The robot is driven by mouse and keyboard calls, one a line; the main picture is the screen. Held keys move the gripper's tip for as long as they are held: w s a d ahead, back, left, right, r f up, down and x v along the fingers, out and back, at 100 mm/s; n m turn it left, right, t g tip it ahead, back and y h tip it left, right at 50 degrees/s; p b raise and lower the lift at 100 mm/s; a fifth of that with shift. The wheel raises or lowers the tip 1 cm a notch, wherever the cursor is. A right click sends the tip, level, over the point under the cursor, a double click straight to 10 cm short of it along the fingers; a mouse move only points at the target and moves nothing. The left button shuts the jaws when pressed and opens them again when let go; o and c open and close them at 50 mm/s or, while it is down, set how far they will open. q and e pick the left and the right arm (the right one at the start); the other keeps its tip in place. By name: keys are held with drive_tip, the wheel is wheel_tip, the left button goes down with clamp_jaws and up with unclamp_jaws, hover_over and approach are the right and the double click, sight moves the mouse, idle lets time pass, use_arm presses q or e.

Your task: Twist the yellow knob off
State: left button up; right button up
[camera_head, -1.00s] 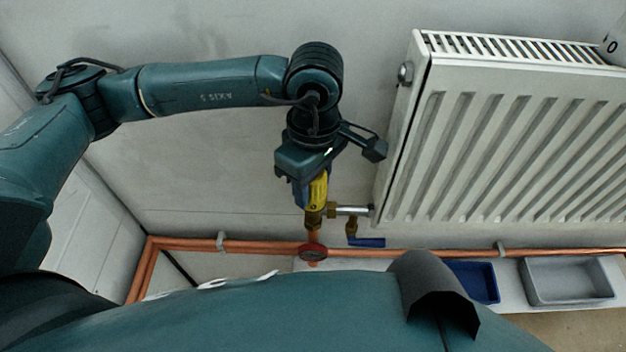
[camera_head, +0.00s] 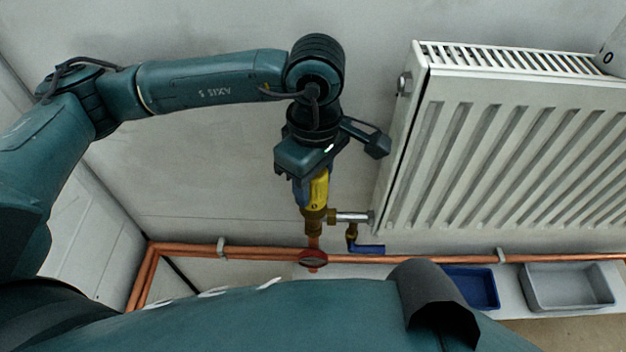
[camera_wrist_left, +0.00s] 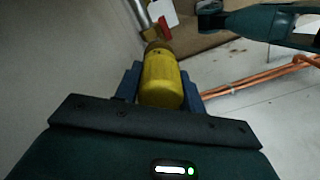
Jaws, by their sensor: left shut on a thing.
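The yellow knob (camera_head: 319,188) sits on top of the brass valve (camera_head: 313,221) at the left lower corner of the radiator. My left gripper (camera_head: 313,192) comes down on it from above and is shut on it. In the left wrist view the yellow knob (camera_wrist_left: 161,80) stands between the two blue fingers of my left gripper (camera_wrist_left: 160,88), in line with the brass fitting beyond it. My right gripper is not seen in the head view.
The white radiator (camera_head: 520,150) is close on the right. A blue-handled valve (camera_head: 367,248) and a red handwheel (camera_head: 313,258) sit below the knob. Copper pipes (camera_head: 420,258) run along the wall. A blue tray (camera_head: 473,286) and a grey tray (camera_head: 567,286) stand at lower right.

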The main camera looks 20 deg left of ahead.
use_arm(q)
drive_tip(key=shift+r+p, duration=0.85)
drive_tip(key=shift+r, duration=1.2)
